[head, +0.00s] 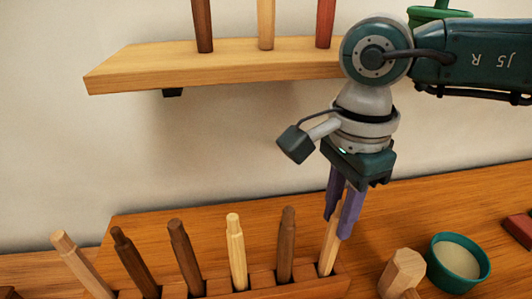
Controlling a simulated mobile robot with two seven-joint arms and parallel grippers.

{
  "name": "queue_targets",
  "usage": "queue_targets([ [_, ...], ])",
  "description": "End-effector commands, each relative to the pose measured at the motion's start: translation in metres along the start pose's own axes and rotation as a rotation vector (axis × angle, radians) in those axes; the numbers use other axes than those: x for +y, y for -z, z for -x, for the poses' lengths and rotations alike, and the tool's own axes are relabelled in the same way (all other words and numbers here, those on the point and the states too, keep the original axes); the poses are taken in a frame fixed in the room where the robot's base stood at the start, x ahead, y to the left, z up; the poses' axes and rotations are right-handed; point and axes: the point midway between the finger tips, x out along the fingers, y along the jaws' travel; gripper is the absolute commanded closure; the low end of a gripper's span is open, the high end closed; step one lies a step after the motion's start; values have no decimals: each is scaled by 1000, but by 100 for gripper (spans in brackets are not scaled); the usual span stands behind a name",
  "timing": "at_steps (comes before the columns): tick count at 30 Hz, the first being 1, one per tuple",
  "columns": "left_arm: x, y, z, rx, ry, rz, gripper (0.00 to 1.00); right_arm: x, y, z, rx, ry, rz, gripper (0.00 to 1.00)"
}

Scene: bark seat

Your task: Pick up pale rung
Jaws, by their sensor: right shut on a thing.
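My right gripper (343,212) points down with its purple fingers shut on a pale rung (329,252). That rung stands nearly upright, leaning slightly, at the right end of the wooden rack (262,279). Its upper part is between the fingers, and I cannot tell whether its lower end is still seated. Another pale rung (236,250) stands near the middle of the rack, and one more (80,262) leans at the far left. Dark brown rungs (186,256) stand between them. My left gripper is out of view.
A wall shelf (215,62) above holds three upright rungs in dark, pale and reddish wood. Right of the rack are a pale faceted wooden piece (402,271), a teal bowl (457,262) with pale contents, and a reddish block (520,228). Bench behind the rack is clear.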

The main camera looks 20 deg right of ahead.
Motion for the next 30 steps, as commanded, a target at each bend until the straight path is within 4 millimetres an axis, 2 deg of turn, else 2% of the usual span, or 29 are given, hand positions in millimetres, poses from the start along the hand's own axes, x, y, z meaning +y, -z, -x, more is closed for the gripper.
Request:
queue_targets([
  [5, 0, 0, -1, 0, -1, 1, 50, -1, 0, 8, -1, 3, -1, 100],
  [11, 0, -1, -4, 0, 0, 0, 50, -1, 0, 37, -1, 5, 1, 100],
  [17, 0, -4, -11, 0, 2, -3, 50, -2, 0, 88, -1, 10, 2, 100],
  [24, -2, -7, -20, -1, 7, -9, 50, -2, 0, 157, -1, 8, 1, 100],
  [30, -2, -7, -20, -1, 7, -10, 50, -1, 0, 191, 0, 3, -1, 100],
])
